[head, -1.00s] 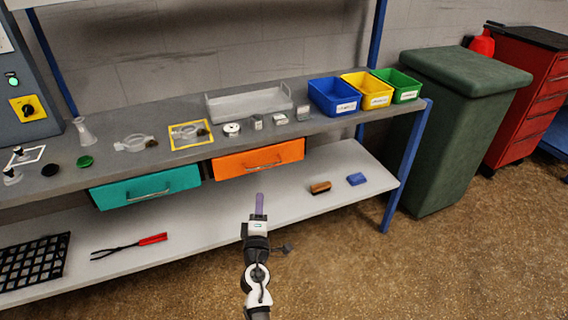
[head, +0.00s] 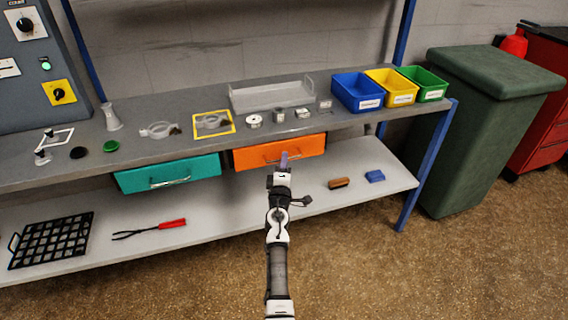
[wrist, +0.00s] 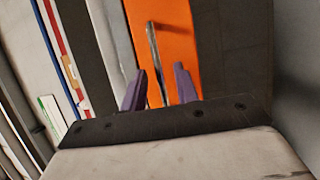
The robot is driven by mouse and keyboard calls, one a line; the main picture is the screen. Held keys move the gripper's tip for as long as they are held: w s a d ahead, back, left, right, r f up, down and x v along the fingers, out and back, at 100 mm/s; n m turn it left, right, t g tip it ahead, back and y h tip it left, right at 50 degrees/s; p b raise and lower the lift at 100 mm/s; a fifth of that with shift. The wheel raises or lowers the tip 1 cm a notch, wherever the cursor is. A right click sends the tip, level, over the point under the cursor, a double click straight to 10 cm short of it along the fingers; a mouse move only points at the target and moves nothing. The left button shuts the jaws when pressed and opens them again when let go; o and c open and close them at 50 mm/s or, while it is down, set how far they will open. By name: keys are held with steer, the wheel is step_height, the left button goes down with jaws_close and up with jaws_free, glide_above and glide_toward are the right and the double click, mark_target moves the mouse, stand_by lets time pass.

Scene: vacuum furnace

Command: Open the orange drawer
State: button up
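The orange drawer (head: 252,156) hangs under the grey workbench top, right of the teal drawer, and looks closed. Its metal bar handle (head: 268,160) runs across the front and is partly hidden by my gripper. My gripper (head: 284,160) is in front of the drawer's middle. In the wrist view my gripper (wrist: 160,90) shows two purple fingers spread apart with the orange front (wrist: 178,40) beyond them. The handle (wrist: 154,62) stands between the fingers in that picture. No contact with it is visible.
The teal drawer (head: 168,174) is to the left. The lower shelf holds red-handled tongs (head: 150,229), a black grid tray (head: 50,240), a brown brush (head: 338,183) and a blue block (head: 375,176). A blue bench leg (head: 426,165) and green bin (head: 482,130) are at right.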

steer(key=shift+w, duration=0.2)
jaws_close()
steer(key=shift+s, duration=0.15)
stand_by(0.3)
